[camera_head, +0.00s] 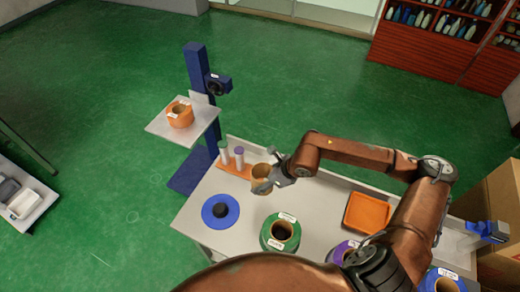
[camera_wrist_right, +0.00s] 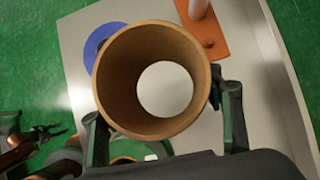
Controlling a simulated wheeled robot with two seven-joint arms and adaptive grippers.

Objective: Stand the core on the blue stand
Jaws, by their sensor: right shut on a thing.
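The core, a brown cardboard tube (camera_head: 261,173), is held by my right gripper (camera_head: 274,178) above the white table. In the right wrist view the core (camera_wrist_right: 112,85) is seen from its open end, between the two fingers of my right gripper (camera_wrist_right: 165,112). The blue stand (camera_head: 208,220) is a flat blue disc with a dark hub, left of and nearer than the core; the core is apart from it. In the wrist view the core hides most of the stand (camera_wrist_right: 92,45). My left gripper (camera_wrist_right: 50,132) shows small at the lower left of the wrist view.
An orange rack (camera_head: 236,171) with two upright tubes stands close behind the core. A green roll (camera_head: 270,240) and a purple roll (camera_head: 342,251) stand at the front. An orange tray (camera_head: 366,213) lies to the right. An orange roll (camera_head: 180,119) sits on the blue post's shelf.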

